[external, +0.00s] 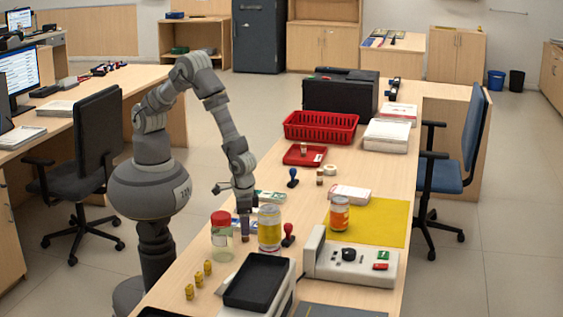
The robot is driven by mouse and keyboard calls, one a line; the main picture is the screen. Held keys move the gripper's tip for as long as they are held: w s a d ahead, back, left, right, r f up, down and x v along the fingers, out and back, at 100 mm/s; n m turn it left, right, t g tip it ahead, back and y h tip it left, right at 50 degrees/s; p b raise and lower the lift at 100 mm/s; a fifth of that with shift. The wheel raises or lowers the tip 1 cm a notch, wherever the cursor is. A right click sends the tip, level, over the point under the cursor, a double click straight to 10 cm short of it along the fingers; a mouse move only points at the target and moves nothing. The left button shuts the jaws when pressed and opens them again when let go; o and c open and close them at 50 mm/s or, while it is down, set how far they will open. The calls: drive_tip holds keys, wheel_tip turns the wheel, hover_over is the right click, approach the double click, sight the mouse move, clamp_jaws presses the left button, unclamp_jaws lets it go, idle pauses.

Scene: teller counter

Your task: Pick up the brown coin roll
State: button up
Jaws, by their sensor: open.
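My gripper (243,200) hangs at the end of my arm over the near-left part of the counter, open and pointing down. A small dark brownish upright cylinder (245,230) stands just below it, between the jars; it may be the brown coin roll, but it is too small to be sure. Another small brown cylinder (319,178) stands farther back near the tape roll, and one more (304,149) is in the red tray (292,158). I see nothing held in my gripper, though its fingertips are small and hard to make out.
A red-lidded jar (222,240), a yellow-banded jar (269,230) and a red-handled stamp (288,235) stand close by. Several yellow rolls (199,281) are at the front left. A black tray (256,282) and a white machine (345,264) fill the front. The yellow mat (385,222) has clear room.

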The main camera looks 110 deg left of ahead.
wheel_tip(320, 180, down, 3)
drive_tip(key=shift+r+b, duration=0.15)
drive_tip(key=shift+b, duration=0.15)
drive_tip(key=shift+r, duration=0.15)
clamp_jaws()
